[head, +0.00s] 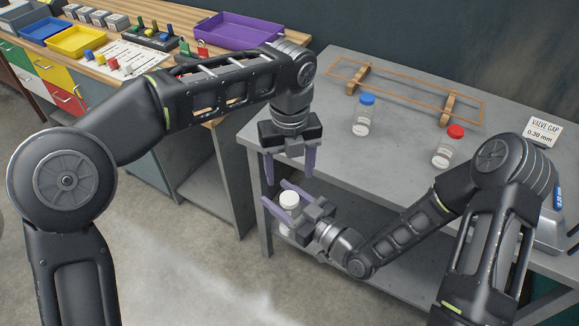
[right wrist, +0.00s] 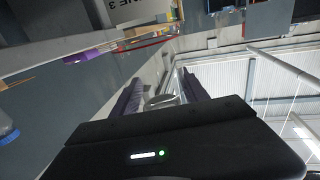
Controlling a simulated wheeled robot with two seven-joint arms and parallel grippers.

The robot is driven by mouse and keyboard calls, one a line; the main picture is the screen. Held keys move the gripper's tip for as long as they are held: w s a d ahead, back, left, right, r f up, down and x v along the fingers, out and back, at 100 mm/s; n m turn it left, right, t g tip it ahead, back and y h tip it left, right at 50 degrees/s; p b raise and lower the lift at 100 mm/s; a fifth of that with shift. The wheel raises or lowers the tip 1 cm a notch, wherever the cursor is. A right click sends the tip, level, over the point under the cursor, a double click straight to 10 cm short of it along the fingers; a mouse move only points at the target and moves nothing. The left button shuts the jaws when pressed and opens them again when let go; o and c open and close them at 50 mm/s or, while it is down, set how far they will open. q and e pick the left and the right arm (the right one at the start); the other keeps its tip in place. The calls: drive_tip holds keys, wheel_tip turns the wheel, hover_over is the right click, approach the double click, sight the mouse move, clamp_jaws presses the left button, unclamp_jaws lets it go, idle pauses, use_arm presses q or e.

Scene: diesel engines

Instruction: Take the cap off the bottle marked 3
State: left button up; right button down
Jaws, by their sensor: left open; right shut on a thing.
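A small clear bottle with a white cap (head: 289,198) is held upright off the table's front edge by my right gripper (head: 283,207), whose purple fingers are shut on its sides. The bottle (right wrist: 161,100) also shows between the fingers in the right wrist view. My left gripper (head: 288,177) is open and points down just above the white cap, its fingers apart and empty. A blue-capped bottle (head: 363,115) and a red-capped bottle (head: 448,147) stand on the grey table (head: 330,150). I cannot read a number on any bottle.
A wooden frame rack (head: 405,88) lies at the table's back. A valve gap sign (head: 541,131) stands at the right. A wooden bench at the left bears a purple tray (head: 238,32), a yellow tray (head: 76,41) and small parts. The table's front left is clear.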

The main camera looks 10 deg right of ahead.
sight(289, 197)
use_arm(q)
wheel_tip(289, 197, down, 8)
drive_tip(key=shift+r, duration=0.2)
idle(0.3)
